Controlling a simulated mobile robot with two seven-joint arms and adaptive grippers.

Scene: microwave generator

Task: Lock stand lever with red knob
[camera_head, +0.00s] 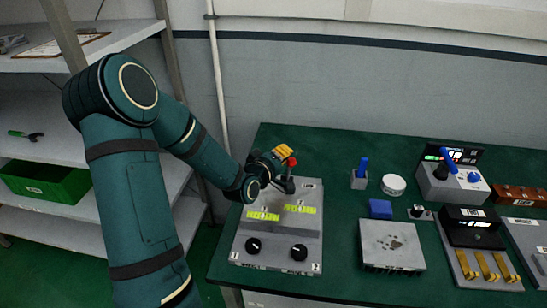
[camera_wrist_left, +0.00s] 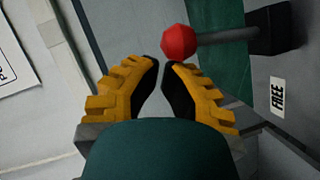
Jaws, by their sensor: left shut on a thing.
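The stand (camera_head: 272,258) is a grey box at the left end of the green table, with its lever (camera_head: 287,183) at the back. The lever's red knob (camera_head: 292,162) is at the yellow fingers of my left gripper (camera_head: 281,153). In the left wrist view, the red knob (camera_wrist_left: 178,42) is at the tips of my left gripper (camera_wrist_left: 164,64), which is closed on it, though the exact contact is unclear. The lever's rod (camera_wrist_left: 225,37) runs right from the knob to a dark block (camera_wrist_left: 272,30). A white "FREE" label (camera_wrist_left: 277,97) is beside that block.
Black dials (camera_head: 299,252) and yellow-green labels (camera_head: 300,209) are on the stand. Right of it are a grey plate (camera_head: 392,257), a blue block (camera_head: 380,209), a white round piece (camera_head: 393,184) and other devices. A shelf with a green crate (camera_head: 45,182) stands at left.

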